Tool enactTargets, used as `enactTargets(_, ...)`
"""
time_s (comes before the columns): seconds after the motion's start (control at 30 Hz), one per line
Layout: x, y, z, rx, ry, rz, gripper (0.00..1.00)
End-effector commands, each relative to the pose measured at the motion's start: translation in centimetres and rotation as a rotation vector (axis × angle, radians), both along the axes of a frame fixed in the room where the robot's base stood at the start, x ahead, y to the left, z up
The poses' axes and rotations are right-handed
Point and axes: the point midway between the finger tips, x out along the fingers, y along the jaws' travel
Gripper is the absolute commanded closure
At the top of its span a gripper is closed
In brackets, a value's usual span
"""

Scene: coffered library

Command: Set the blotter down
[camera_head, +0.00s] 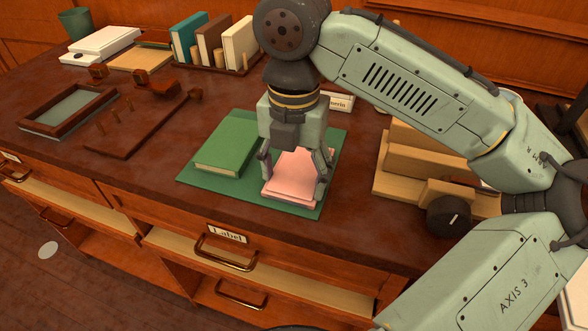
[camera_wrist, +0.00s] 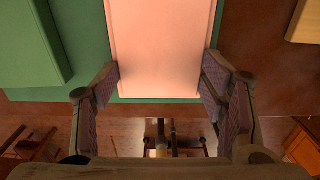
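The blotter is a pink pad with a pale lower edge (camera_head: 292,176), at the right part of a green desk mat (camera_head: 198,181). My gripper (camera_head: 294,184) points down over it, with one finger at each side edge. In the wrist view, the pink face of the blotter (camera_wrist: 162,45) lies between my two fingertips (camera_wrist: 161,78), which look closed against its sides. I cannot tell whether its underside touches the mat or hangs just above it. The fingers hide parts of its side edges.
A green book (camera_head: 227,142) lies on the mat, left of the blotter. A wooden stand (camera_head: 416,160) is to the right. A dark wooden frame (camera_head: 70,110) and a rack of upright books (camera_head: 212,45) stand farther left and back. The desk's front edge is close, above drawers.

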Motion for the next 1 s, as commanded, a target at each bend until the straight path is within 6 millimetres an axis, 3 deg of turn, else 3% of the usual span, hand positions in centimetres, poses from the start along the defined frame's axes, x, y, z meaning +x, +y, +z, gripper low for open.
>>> enactTargets(0.27, 0.0, 0.0, 0.0, -0.001, 0.0, 0.0, 0.16)
enactTargets(0.67, 0.0, -0.1, 0.5, -0.003, 0.0, -0.002, 0.15)
enactTargets(0.77, 0.1, 0.0, 1.8, -0.001, -0.002, 0.0, 0.15)
enactTargets(1.0, 0.0, 0.0, 7.2, -0.004, -0.002, -0.002, 0.15)
